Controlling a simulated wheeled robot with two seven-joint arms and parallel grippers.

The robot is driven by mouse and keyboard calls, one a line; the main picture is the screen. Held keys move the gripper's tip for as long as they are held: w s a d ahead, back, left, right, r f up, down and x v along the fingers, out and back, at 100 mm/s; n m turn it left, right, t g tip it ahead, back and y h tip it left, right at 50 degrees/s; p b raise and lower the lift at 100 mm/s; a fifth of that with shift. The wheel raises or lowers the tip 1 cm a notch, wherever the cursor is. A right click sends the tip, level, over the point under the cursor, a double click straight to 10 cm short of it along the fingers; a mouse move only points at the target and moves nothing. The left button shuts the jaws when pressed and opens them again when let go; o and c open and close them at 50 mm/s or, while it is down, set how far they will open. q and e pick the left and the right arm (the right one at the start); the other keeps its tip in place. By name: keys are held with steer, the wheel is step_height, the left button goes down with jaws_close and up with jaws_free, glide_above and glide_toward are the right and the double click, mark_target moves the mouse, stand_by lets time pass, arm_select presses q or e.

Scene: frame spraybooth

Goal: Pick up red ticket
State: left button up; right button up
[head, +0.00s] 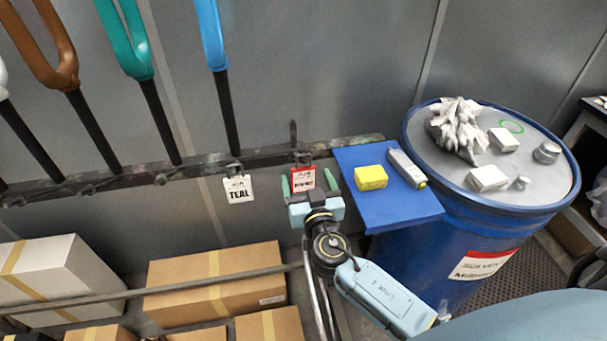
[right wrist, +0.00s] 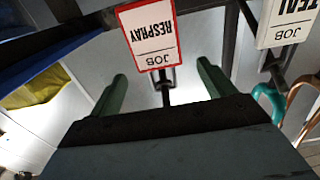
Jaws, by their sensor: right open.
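The red ticket (head: 303,179) hangs from a clip on the dark rail, red-bordered with a white face. In the right wrist view the red ticket (right wrist: 150,36) appears upside down and reads RESPRAY and JOB. My right gripper (head: 310,184) is open in front of the rail at the ticket. In the right wrist view its green fingers (right wrist: 162,75) stand apart to either side of the ticket's clip, and the ticket is not gripped. My left gripper is not in view.
A white TEAL ticket (head: 238,189) hangs left of the red one. A blue shelf (head: 386,203) with a yellow block (head: 371,178) is close on the right, beside a blue drum (head: 414,252). Cardboard boxes (head: 215,283) lie below. Painted frames (head: 131,45) rise above the rail.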

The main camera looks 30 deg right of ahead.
mark_target(304, 172)
steer(key=shift+f+p+x, duration=0.15)
steer(key=shift+p+x, duration=0.25)
steer(key=shift+x, duration=1.2)
steer(key=shift+f+p+x, duration=0.2)
steer(key=shift+p+x, duration=0.2)
steer(key=shift+x, duration=1.15)
steer(key=shift+c, duration=0.4)
steer(key=c, duration=1.1)
steer(key=shift+o, duration=0.2)
steer(key=shift+s+r, duration=0.1)
steer(key=shift+s+a+r, duration=0.15)
steer(key=shift+s+r, duration=0.45)
steer(key=s+a+r, duration=0.3)
steer(key=s+r, duration=0.3)
steer(key=s, duration=0.6)
steer(key=shift+r, duration=0.35)
